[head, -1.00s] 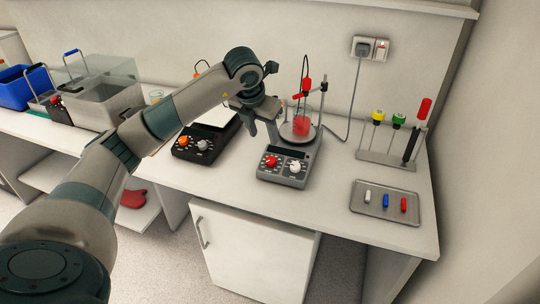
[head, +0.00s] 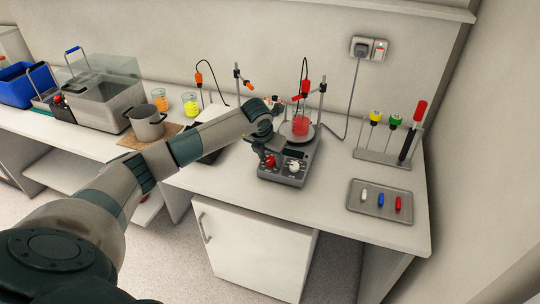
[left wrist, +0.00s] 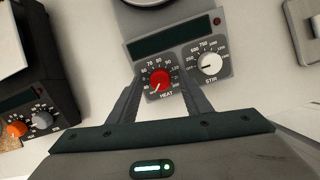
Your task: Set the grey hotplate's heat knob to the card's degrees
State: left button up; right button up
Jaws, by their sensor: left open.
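The grey hotplate (head: 284,178) stands on the bench with a beaker of red liquid (head: 301,126) on its round plate. Its red heat knob (left wrist: 160,79) sits left of the white stir knob (left wrist: 209,63). The heat knob's white mark points to the lower left of its dial. My left gripper (left wrist: 158,84) is open, with one finger on each side of the heat knob. I cannot tell whether the fingers touch it. In the head view the left gripper (head: 268,158) is over the hotplate's front left. I see no readable card. My right gripper is not in view.
A dark hotplate with an orange knob (left wrist: 17,130) stands to the left. A clamp stand (head: 322,100) rises behind the beaker. A tray with small coloured pieces (head: 380,202) and a rack (head: 385,158) stand to the right. Bench front is clear.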

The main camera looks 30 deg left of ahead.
pick_arm(q)
jog(key=c, duration=1.1)
jog(key=shift+o, duration=0.2)
jog(key=shift+f, duration=0.1)
